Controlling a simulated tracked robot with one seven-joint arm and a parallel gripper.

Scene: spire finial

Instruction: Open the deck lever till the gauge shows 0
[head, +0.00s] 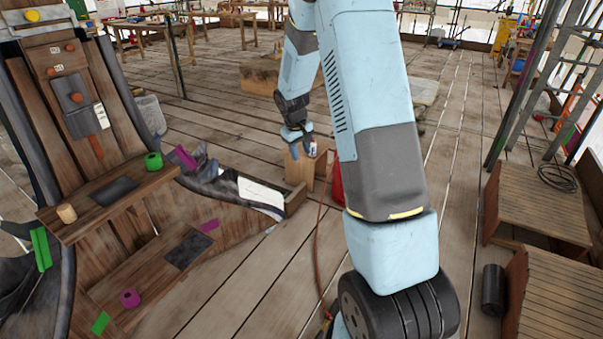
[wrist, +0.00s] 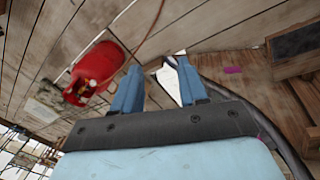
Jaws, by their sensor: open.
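My gripper (head: 297,137) is in the air near the middle of the head view, just above or in front of a small wooden stand (head: 303,170). In the wrist view its two blue fingers (wrist: 160,82) are apart with nothing between them. A red cylinder (head: 337,182) stands behind my arm, which hides most of it. In the wrist view the red cylinder (wrist: 100,72) shows at the left, with small fittings at its top, apart from the fingers. I cannot make out the deck lever or the gauge and its reading.
A reddish hose (head: 317,250) runs along the deck. Wooden crates (head: 537,205) and scaffolding stand at the right.

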